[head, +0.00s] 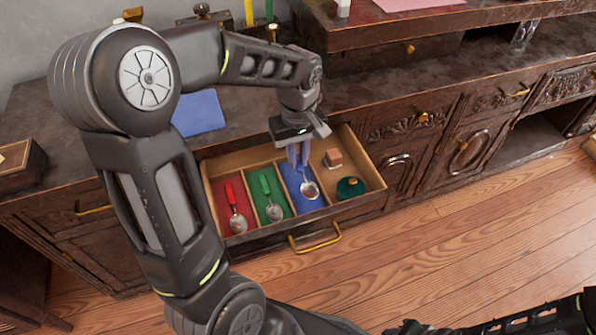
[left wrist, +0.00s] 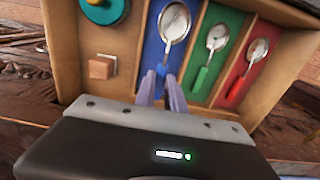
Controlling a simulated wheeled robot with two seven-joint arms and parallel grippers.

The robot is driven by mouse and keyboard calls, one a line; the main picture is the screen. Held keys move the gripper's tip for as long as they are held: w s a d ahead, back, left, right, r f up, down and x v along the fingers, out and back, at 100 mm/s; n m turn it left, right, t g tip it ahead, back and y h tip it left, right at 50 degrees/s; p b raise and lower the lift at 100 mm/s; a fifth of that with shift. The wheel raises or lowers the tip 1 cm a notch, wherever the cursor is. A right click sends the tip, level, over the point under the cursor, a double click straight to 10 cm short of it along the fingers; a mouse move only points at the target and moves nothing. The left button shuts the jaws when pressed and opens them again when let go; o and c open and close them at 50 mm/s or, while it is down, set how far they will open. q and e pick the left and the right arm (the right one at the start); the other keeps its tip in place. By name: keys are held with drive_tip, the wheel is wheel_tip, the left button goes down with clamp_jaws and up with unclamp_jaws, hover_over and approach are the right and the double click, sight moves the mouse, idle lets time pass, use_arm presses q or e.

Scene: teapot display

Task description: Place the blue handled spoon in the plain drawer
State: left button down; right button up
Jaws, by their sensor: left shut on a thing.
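The spoon with the blue handle has its silver bowl (head: 310,190) over the blue-lined compartment (head: 291,177) of the open drawer (head: 322,212). My left gripper (head: 299,158) points down there and is shut on the blue handle, which its fingers mostly hide. In the left wrist view the spoon (left wrist: 173,24) reaches away from between the fingertips (left wrist: 161,88). I cannot tell if it touches the compartment floor. The plain wood compartment (head: 326,180) beside the blue one holds a small wooden block (head: 333,158) and a round teal object (head: 351,187). My right gripper is not clearly seen.
A red-handled spoon (head: 237,220) and a green-handled spoon (head: 272,208) lie in the red and green compartments. Thin wooden dividers separate the compartments. A blue mat (head: 198,112) lies on the dark cabinet top behind. The floor (head: 470,240) in front is clear.

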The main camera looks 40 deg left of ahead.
sight(298, 163)
use_arm(q)
drive_tip(key=shift+f+b, duration=0.7)
drive_tip(key=shift+f, duration=1.8)
drive_tip(key=shift+f, duration=0.2)
drive_tip(key=c, duration=1.4)
unclamp_jaws()
drive_tip(key=shift+r, duration=0.15)
drive_tip(key=shift+r, duration=0.25)
wheel_tip(298, 163, up, 12)
drive_tip(key=p, duration=0.3)
drive_tip(key=shift+f, duration=0.15)
